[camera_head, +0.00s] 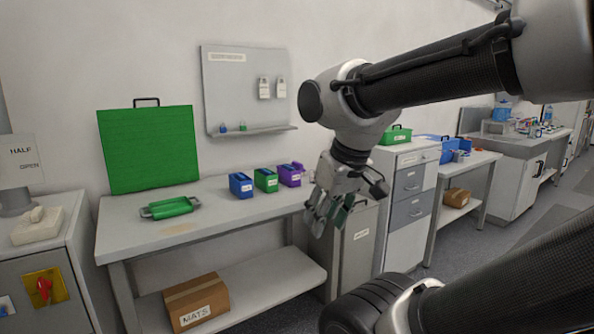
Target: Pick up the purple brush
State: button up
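I cannot make out a clear purple brush. The only purple thing is a labelled block-like holder (290,175), upright on the grey bench at the right of a row with a green holder (266,180) and a blue holder (241,185). Whether it holds a brush is too small to tell. My gripper (328,217) hangs fingers down, to the right of the purple holder in the picture and apart from it. Its fingers look spread, with nothing clearly held between them.
The bench (220,215) also carries a green roller-like tool (170,208). A green panel (150,148) stands behind it. A wall board (244,90) has a ledge with small blue and green items. A cardboard box (196,301) sits on the lower shelf. The bench front is clear.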

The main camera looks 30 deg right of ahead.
aim_at(295, 165)
jog(key=i+l, duration=0.35)
jog(key=l, duration=0.15)
jog(key=i+l, duration=0.65)
jog(key=l, duration=0.3)
jog(key=i+l, duration=0.35)
jog(key=l, duration=0.15)
jog(key=i+l, duration=0.35)
jog(key=l, duration=0.15)
